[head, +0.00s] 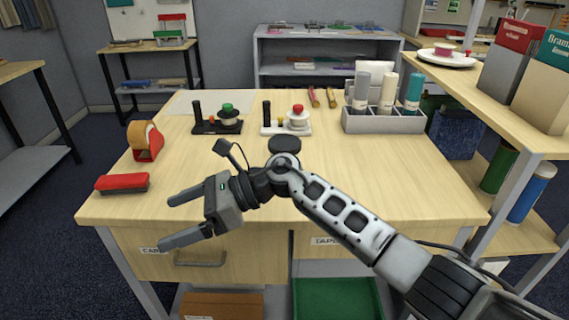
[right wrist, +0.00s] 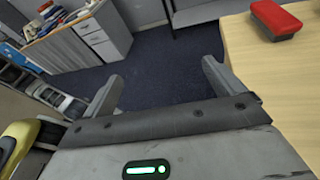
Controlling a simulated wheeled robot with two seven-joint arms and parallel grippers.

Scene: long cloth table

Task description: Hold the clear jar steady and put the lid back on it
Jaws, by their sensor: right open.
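I cannot make out a clear jar or its lid in either view. A dark round shape (head: 285,143) shows just behind my right wrist in the head view; I cannot tell whether it is a lid or part of my arm. My right gripper (head: 168,222) is open and empty over the table's front left edge, its fingers pointing left. In the right wrist view its two fingers (right wrist: 163,85) are wide apart with only floor between them. My left gripper is in neither view.
A red stapler-like object (head: 122,183) lies near the gripper; a tape dispenser (head: 146,140) stands behind it. Two small stands (head: 217,122) (head: 288,122) and a grey divided tray (head: 383,124) with bottles are farther back. The table's right half (head: 420,180) is clear. A shelf (head: 500,100) borders the right.

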